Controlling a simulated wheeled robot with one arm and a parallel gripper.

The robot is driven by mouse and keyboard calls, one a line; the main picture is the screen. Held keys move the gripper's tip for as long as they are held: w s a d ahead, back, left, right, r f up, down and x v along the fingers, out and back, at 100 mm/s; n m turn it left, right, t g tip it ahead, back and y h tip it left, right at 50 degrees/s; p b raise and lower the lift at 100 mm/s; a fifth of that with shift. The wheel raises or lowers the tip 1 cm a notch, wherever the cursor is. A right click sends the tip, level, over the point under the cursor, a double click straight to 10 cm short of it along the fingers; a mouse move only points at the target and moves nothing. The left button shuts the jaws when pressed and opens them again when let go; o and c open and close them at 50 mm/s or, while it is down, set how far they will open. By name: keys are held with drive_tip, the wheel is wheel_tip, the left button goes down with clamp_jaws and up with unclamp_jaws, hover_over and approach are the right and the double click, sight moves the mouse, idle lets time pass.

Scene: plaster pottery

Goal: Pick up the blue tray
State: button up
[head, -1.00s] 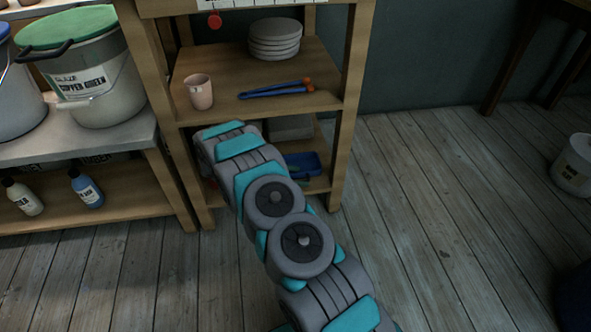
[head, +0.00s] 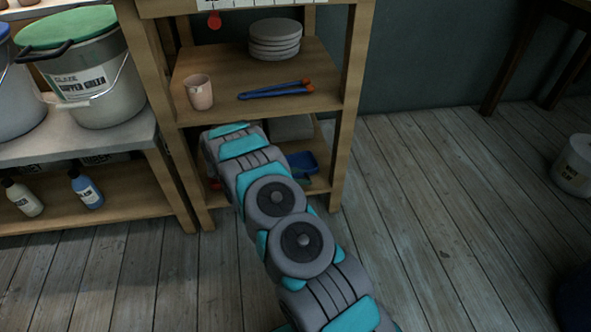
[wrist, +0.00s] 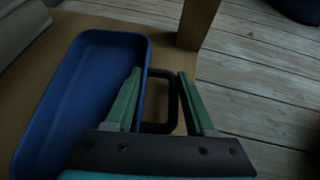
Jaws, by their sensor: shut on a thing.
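The blue tray (head: 309,163) shows partly on the low shelf, beside my arm, which hides the rest of it. In the wrist view the tray (wrist: 78,100) is a long shallow blue dish lying over the wooden shelf. A dark loop, like a handle, stands at its right side (wrist: 171,100). My gripper (wrist: 160,73) has its left green finger over the tray's right side and its right finger beyond the dark loop. It is shut on the tray at this side; the exact contact is hard to see. In the head view the gripper is hidden behind my arm.
A wooden shelf post (wrist: 197,22) stands close beyond the fingers. A grey block (head: 290,128) sits behind the tray. Above are a pink cup (head: 199,92), blue tongs (head: 276,90) and stacked grey discs (head: 275,38).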

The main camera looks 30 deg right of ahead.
clamp_jaws()
